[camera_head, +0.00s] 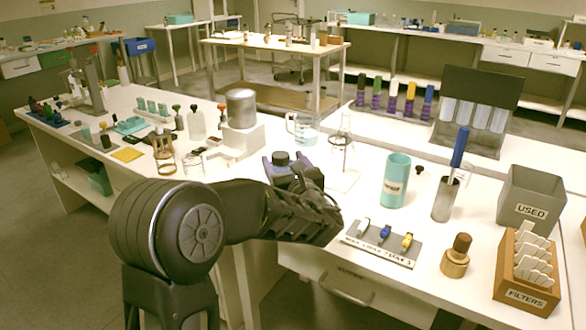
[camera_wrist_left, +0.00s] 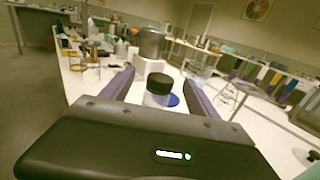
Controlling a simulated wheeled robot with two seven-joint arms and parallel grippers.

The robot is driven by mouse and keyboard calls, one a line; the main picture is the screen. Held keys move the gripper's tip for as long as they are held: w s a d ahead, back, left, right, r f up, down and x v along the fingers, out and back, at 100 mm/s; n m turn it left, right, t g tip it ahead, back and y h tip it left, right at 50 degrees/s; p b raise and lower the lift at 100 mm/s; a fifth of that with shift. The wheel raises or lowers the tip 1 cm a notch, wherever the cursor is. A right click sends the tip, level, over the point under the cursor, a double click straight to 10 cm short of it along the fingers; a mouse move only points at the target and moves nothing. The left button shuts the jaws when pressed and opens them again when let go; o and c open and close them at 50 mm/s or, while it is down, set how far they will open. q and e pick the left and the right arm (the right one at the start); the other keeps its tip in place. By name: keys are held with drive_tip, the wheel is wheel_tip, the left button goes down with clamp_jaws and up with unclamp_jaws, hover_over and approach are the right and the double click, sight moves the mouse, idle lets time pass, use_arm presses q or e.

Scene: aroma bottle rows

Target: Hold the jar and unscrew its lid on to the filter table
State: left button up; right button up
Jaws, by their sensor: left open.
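The jar (camera_wrist_left: 156,99) is clear glass with a black screw lid (camera_wrist_left: 158,83), standing upright on the white table. In the head view only its dark lid (camera_head: 281,158) shows clearly; my gripper and arm hide the body. My left gripper (camera_wrist_left: 159,80) is open, with one purple finger on each side of the jar, and gaps show between the fingers and the glass. It also shows in the head view (camera_head: 289,164), low over the table's near edge. A wooden box labelled FILTERS (camera_head: 526,272) stands on the table at the right. My right gripper is not in view.
A metal pot on a white block (camera_head: 240,108), a beaker (camera_head: 305,128) and a flask (camera_head: 342,150) stand behind the jar. To the right are a teal cup (camera_head: 396,181), a steel cup (camera_head: 445,200), a strip with clips (camera_head: 380,242) and a grey USED bin (camera_head: 530,195).

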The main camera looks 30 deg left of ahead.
use_arm(q)
drive_tip(key=shift+w, duration=0.4)
drive_tip(key=shift+s+r, duration=0.1)
drive_tip(key=shift+s, duration=0.1)
wheel_tip(320, 180, down, 8)
drive_tip(key=shift+b, duration=0.95)
drive_tip(key=shift+w+a, duration=0.45)
drive_tip(key=shift+a, duration=0.05)
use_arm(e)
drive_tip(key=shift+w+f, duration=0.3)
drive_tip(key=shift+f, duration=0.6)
use_arm(q)
drive_tip(key=x, duration=0.6)
drive_tip(key=shift+a, duration=0.1)
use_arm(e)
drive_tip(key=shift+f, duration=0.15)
use_arm(q)
drive_tip(key=shift+c, duration=0.4)
drive_tip(key=c, duration=1.4)
